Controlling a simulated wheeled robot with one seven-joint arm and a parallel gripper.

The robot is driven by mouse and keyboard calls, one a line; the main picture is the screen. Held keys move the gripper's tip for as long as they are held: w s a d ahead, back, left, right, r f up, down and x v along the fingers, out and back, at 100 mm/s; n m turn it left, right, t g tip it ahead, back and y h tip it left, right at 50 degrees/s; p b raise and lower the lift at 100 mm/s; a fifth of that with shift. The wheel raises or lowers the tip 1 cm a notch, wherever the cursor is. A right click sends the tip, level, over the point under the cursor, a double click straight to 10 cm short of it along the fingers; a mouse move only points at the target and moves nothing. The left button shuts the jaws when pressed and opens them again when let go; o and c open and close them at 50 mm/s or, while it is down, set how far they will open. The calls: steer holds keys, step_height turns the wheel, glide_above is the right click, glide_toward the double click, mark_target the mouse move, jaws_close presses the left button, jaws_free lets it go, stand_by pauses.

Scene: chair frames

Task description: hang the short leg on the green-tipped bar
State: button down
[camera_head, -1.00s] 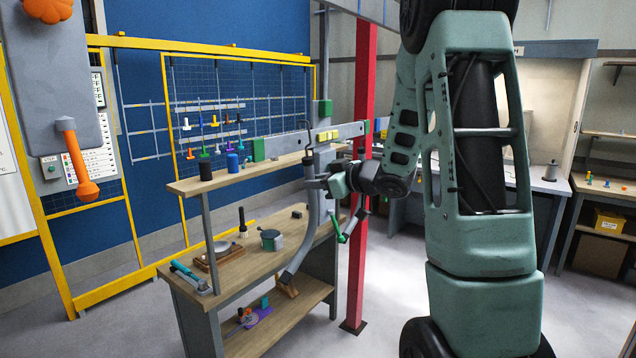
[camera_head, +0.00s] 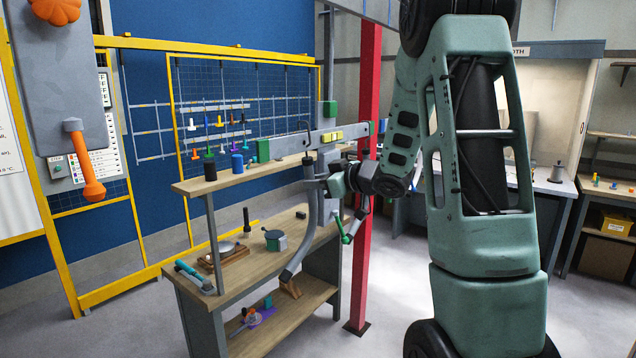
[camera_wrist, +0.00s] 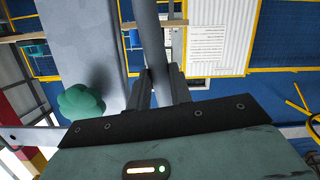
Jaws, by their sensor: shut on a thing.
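A grey, curved tubular leg (camera_head: 309,240) hangs below my gripper (camera_head: 322,184) in the head view, its lower end over the workbench. My gripper is shut on it. In the wrist view the leg (camera_wrist: 151,40) runs up from between my two fingers (camera_wrist: 158,92). A round green tip (camera_wrist: 80,102) stands to the left of the fingers, in front of a wide grey surface, apart from the leg.
A workbench (camera_head: 240,285) with a raised shelf (camera_head: 200,184) stands under and left of my gripper, holding tools and small cylinders. A red post (camera_head: 361,270) is close behind my wrist. An orange-tipped peg (camera_head: 92,190) is at far left. Floor is clear at front right.

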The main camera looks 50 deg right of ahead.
steer(key=shift+f+b, duration=0.9)
steer(key=shift+f, duration=0.25)
stand_by(0.4)
steer(key=c, duration=1.2)
jaws_free()
steer(key=shift+p+v, duration=1.25)
steer(key=shift+v, duration=2.75)
